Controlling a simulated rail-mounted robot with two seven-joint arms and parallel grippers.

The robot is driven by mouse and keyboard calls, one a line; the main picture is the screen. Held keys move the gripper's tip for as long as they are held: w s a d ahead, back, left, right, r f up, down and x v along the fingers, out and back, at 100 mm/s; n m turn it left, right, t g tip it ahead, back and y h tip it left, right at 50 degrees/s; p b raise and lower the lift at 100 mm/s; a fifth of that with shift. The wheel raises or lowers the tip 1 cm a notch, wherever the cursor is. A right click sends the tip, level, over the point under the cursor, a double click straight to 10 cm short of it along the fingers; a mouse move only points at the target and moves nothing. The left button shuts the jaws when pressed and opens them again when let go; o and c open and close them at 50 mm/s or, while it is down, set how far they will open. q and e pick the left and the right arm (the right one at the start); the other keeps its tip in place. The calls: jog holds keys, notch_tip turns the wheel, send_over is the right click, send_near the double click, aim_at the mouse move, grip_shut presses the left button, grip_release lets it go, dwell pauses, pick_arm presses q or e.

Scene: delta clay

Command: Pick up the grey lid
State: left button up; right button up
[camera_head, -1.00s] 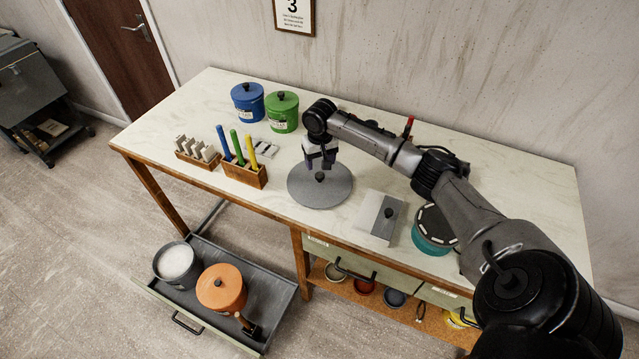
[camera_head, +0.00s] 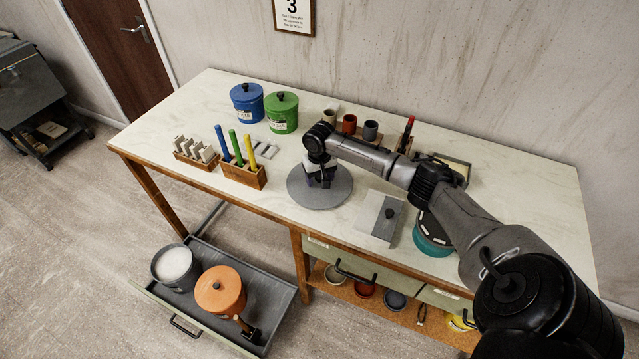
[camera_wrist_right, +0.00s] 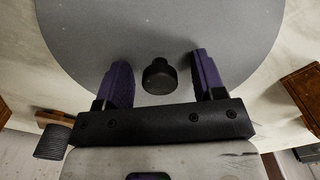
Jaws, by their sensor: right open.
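The grey lid (camera_head: 303,196) is a flat round disc with a black knob, lying on the pale worktop near the middle of the table. In the right wrist view the lid (camera_wrist_right: 160,25) fills the upper middle, with its dark knob (camera_wrist_right: 158,77) between the fingers. My right gripper (camera_head: 321,183) is open, pointing down over the lid, and hides the knob in the head view. In the wrist view the purple fingers of this gripper (camera_wrist_right: 162,72) stand either side of the knob, with gaps on both sides. My left gripper is not in view.
A wooden holder (camera_head: 243,176) with coloured tools stands left of the lid. Blue (camera_head: 247,103) and green (camera_head: 281,113) canisters stand behind. An open drawer (camera_head: 270,295) holds pots below.

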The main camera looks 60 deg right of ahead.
jog(key=shift+c, duration=0.3)
jog(key=c, duration=1.1)
jog(key=shift+o, duration=0.2)
jog(key=shift+r, duration=0.1)
